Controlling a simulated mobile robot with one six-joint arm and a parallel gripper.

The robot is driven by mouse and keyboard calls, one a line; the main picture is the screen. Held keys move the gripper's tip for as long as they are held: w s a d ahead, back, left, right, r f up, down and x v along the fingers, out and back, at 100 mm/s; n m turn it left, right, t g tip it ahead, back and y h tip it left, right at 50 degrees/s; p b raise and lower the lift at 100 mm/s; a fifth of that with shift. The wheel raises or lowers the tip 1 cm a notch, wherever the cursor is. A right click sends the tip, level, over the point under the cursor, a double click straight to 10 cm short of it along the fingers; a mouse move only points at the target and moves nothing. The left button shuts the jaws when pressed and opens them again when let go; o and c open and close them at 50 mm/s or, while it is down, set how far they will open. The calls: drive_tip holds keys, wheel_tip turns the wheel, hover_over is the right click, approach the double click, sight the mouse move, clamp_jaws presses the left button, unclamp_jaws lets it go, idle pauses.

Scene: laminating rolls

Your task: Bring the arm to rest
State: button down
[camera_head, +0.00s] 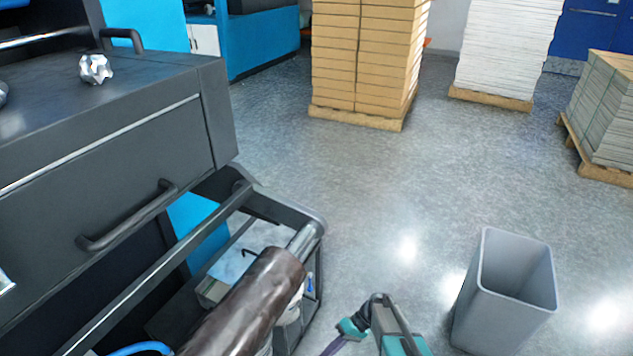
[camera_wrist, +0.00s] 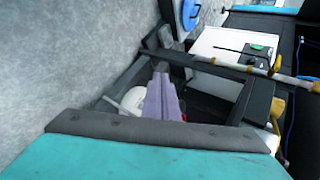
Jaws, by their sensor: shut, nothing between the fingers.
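My gripper (camera_head: 334,346) is at the bottom middle of the head view, with teal parts on my wrist and lilac fingers running off the lower edge. In the wrist view the lilac fingers of my gripper (camera_wrist: 161,78) lie together and hold nothing. They extend over a dark-framed cart. In the head view my arm is over the floor, just right of the cart, and most of it is out of the picture.
A brown roll (camera_head: 248,308) on a metal shaft lies above the dark cart (camera_head: 312,232). A grey bin (camera_head: 500,300) stands at right. Loaded pallets (camera_head: 362,60) stand behind; the middle floor is clear.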

drive_tip(key=s+d+r+m+g+h+p, duration=0.1)
drive_tip(key=s+d+h+p, duration=0.15)
drive_tip(key=s, duration=0.55)
drive_tip(key=s+d+r+m+h+p, duration=0.1)
drive_tip(key=s+d+r+h+p, duration=0.15)
drive_tip(key=s, duration=0.65)
drive_tip(key=s+d+m+t+h, duration=0.1)
drive_tip(key=s+d+m+h, duration=0.2)
drive_tip(key=d, duration=0.5)
drive_tip(key=shift+s+d+r+h, duration=0.35)
drive_tip(key=shift+s+d+h, duration=0.05)
drive_tip(key=shift+s+h, duration=0.3)
drive_tip(key=shift+a, duration=0.15)
